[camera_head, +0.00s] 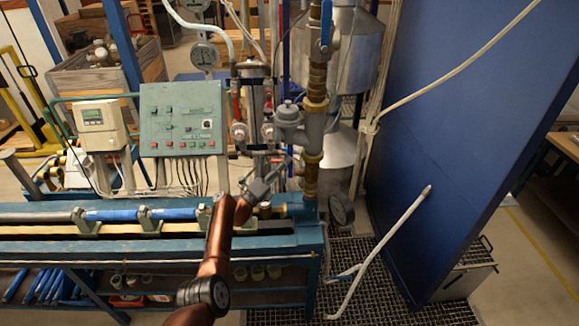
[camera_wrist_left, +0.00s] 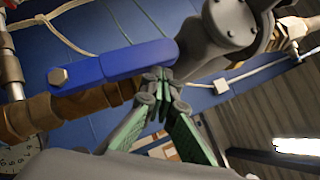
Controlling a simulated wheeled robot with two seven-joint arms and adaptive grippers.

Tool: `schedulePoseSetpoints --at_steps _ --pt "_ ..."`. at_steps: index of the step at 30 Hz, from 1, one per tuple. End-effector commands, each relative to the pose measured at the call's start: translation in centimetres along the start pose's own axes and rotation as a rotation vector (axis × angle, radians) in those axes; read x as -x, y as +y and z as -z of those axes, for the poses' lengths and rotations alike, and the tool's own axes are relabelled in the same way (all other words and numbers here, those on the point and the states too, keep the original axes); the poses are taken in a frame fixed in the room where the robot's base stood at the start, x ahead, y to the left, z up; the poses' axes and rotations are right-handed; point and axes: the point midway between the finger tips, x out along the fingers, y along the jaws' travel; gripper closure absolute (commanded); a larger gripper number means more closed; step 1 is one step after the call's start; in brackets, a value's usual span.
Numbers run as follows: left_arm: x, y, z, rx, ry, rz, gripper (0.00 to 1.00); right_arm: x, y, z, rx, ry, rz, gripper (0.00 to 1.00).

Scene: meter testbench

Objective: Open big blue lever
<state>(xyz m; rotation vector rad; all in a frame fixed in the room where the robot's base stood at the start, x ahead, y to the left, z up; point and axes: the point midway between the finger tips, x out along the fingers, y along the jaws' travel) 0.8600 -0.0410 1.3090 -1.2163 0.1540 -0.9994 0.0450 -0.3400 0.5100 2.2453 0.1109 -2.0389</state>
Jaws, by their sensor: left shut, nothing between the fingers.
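In the left wrist view a big blue lever (camera_wrist_left: 118,62) with a bolt at one end lies along a brass pipe (camera_wrist_left: 60,108). My left gripper (camera_wrist_left: 164,76) is shut, with its fingertips together at the end of the lever away from the bolt. They look close against its edge; I cannot tell if they touch. In the head view my left gripper (camera_head: 286,164) is just left of the lower brass valve (camera_head: 311,175); I cannot make out this lever there. Another blue lever (camera_head: 327,24) stands upright on the upper brass pipe. My right gripper is not in view.
A grey meter body (camera_head: 290,115) adjoins the brass pipe column. A green control box (camera_head: 183,118) is at the left, above the bench (camera_head: 150,256).

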Motion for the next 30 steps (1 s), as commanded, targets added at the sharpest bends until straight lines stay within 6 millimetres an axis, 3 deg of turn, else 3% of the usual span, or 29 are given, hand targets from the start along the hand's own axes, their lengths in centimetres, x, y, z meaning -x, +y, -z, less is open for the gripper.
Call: schedulePoseSetpoints --at_steps 22,30 --pt "0.0 -0.1 -0.6 -0.004 -0.005 -0.001 1.00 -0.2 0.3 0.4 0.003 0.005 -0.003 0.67" --pt "2.0 0.2 -0.4 -0.004 -0.004 -0.002 1.00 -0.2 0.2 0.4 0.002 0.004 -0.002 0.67"
